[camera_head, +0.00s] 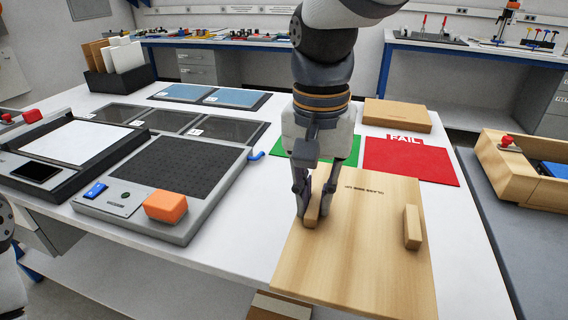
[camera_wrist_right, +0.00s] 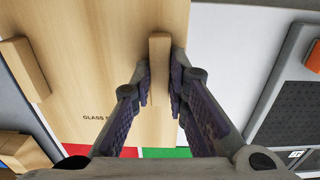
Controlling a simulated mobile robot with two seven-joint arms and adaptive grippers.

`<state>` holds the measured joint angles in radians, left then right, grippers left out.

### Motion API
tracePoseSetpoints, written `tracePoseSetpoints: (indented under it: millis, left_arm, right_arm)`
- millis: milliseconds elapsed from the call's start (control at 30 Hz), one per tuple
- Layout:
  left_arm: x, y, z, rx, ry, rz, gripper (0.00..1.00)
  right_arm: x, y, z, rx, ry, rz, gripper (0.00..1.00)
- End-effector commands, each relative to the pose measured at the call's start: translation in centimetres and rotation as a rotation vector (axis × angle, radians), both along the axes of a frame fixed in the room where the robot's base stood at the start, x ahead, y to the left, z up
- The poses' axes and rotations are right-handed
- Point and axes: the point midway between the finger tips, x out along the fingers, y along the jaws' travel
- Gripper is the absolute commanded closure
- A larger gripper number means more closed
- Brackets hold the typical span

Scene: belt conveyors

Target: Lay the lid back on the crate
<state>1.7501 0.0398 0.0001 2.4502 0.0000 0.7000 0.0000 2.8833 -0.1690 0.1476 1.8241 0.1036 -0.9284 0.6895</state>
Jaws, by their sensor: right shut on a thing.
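The lid (camera_head: 355,245) is a flat pale wooden board with printed text and two raised wooden bars. It lies level over the front right of the white table, its near end past the front edge. I cannot tell whether it touches the table. My right gripper (camera_head: 314,208) is shut on the left bar (camera_wrist_right: 159,60), one finger on each side; the other bar (camera_head: 412,227) is free. An open wooden crate (camera_head: 490,155), holding a blue thing and a red-knobbed thing, stands on a grey surface at the right. My left gripper is out of view.
A scale-like device with an orange block (camera_head: 165,207) stands left of the lid. A green mat (camera_head: 340,149) and a red FAIL mat (camera_head: 430,163) lie behind it, with a flat wooden box (camera_head: 397,115) beyond. A brown-and-white thing (camera_head: 280,306) shows below the table edge.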

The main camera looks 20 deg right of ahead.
Motion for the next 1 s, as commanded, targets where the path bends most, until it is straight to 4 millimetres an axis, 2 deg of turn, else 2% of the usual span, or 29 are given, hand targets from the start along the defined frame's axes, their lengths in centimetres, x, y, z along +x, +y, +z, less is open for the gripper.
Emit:
tracePoseSetpoints:
  millis: [67,200,300,400,567,633,800,1000]
  left_arm:
    - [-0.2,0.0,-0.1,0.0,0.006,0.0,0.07]
    - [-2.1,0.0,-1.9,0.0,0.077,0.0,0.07]
    - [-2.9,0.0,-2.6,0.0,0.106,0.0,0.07]
    - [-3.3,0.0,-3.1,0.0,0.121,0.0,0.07]
    - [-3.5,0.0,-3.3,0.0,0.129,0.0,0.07]
    - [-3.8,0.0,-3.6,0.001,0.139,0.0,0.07]
    - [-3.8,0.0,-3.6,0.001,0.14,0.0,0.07]
    - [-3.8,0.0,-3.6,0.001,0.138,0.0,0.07]
  right_arm:
    - [2.4,-0.8,-1.4,0.002,0.007,-0.001,1.0]
    - [6.8,-2.1,-4.4,0.003,0.019,-0.002,1.0]
    - [8.6,-2.8,-6.8,0.001,0.023,0.0,1.0]
    - [10.0,-3.2,-8.2,0.002,0.016,0.0,1.0]
    - [11.1,-3.6,-9.0,0.002,0.008,0.0,1.0]
    - [11.7,-3.8,-9.9,0.002,0.008,0.0,1.0]
    - [11.6,-3.8,-12.5,0.0,0.004,0.0,1.0]
    - [11.6,-3.7,-12.3,0.001,0.002,0.0,1.0]
